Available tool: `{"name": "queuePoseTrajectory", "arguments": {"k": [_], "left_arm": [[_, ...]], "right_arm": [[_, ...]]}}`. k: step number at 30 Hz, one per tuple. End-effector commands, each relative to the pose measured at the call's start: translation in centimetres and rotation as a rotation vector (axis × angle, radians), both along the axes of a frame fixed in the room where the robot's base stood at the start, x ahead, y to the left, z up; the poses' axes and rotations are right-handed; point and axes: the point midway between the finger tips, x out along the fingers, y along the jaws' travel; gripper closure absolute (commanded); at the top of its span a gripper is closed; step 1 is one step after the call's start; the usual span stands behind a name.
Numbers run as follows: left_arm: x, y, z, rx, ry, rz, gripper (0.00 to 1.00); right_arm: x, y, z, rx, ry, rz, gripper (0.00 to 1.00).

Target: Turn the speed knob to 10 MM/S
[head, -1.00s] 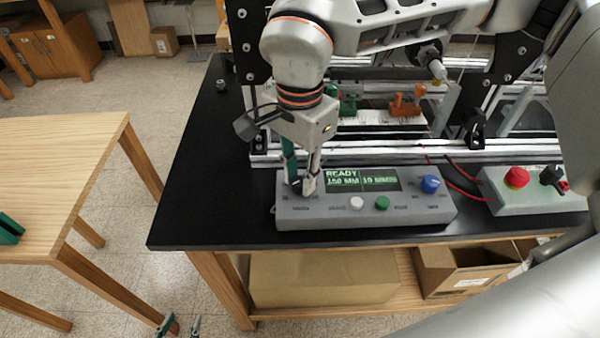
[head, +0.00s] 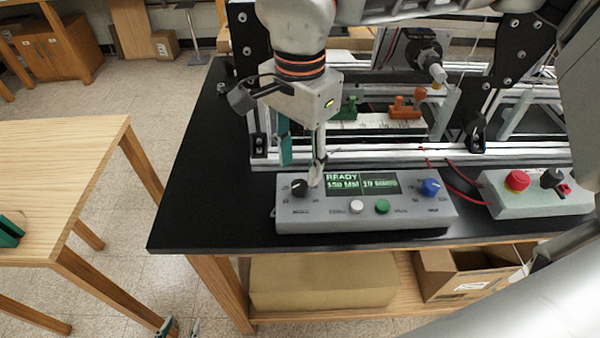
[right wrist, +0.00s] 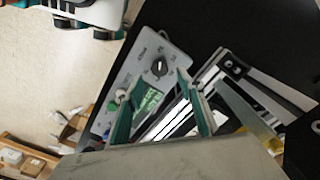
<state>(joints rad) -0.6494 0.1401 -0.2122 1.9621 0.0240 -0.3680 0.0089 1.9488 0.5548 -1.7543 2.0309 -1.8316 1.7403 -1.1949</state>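A grey control box (head: 368,212) lies on the black bench. Its black knob (head: 299,188) is at the left end and a blue knob (head: 430,187) at the right; the labels are too small to read surely. The lit display (head: 362,183) shows READY, 150 MM and what looks like 10 MM/S. My right gripper (head: 303,166) is open and empty just above the black knob, apart from it. In the right wrist view the black knob (right wrist: 160,67) shows beyond the parted fingers. My left gripper (head: 181,328) shows only two parted fingertips at the bottom edge.
A box with a red button (head: 517,180) and a black switch stands to the right, with red cables. The extrusion frame (head: 350,157) runs behind the control box. A teal thing (head: 10,232) shows at the left edge by the wooden table (head: 70,170).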

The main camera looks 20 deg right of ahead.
Motion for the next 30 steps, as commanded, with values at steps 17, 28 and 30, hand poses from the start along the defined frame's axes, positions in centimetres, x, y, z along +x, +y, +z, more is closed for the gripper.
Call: {"name": "queuePoseTrajectory", "arguments": {"k": [17,28,30], "left_arm": [[0.0,0.0,0.0,-0.001,-0.001,0.0,0.6],[0.1,0.0,0.0,-0.001,-0.001,0.0,0.6],[0.1,0.0,0.0,-0.001,-0.001,0.0,0.6]], "right_arm": [[0.0,0.0,7.3,0.0,0.0,0.001,0.62],[0.0,0.0,7.3,0.0,0.0,0.001,0.62],[0.0,0.0,7.3,0.0,0.0,0.001,0.62]]}}
